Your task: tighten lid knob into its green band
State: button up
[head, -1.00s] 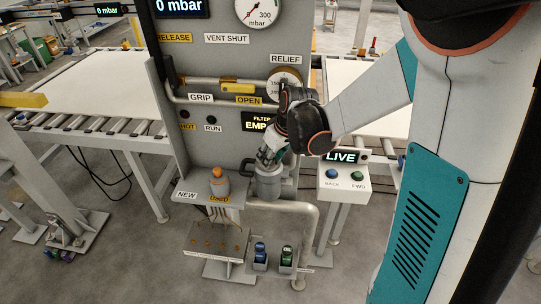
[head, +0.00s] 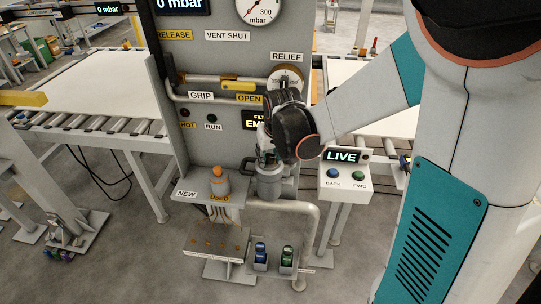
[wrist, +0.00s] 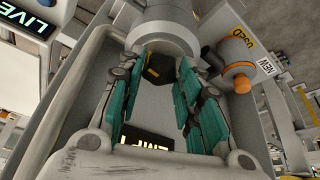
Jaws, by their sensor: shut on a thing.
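The grey filter housing (head: 268,184) stands below the panel, with a side handle and a pipe beneath it. In the wrist view its round grey top (wrist: 165,28) is at the upper middle. The black lid knob (wrist: 160,68), with a yellow mark, sits between the teal fingers of my gripper (wrist: 162,66), which is shut on it. In the head view my gripper (head: 265,157) is over the housing, and my wrist hides the knob. I cannot see the green band or where the knob points.
A grey shelf holds an orange-topped canister (head: 219,184) left of the housing, by the NEW and USED labels. The LIVE control box (head: 345,172) stands close on the right. The panel (head: 225,140) is right behind my gripper. Blue (head: 260,254) and green bottles (head: 286,258) stand below.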

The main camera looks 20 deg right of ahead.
jog(key=shift+m, duration=0.6)
jog(key=shift+h, duration=0.3)
jog(key=o, duration=1.1)
jog(key=shift+c, duration=0.2)
jog(key=shift+r, duration=0.1)
jog(key=v, duration=1.2)
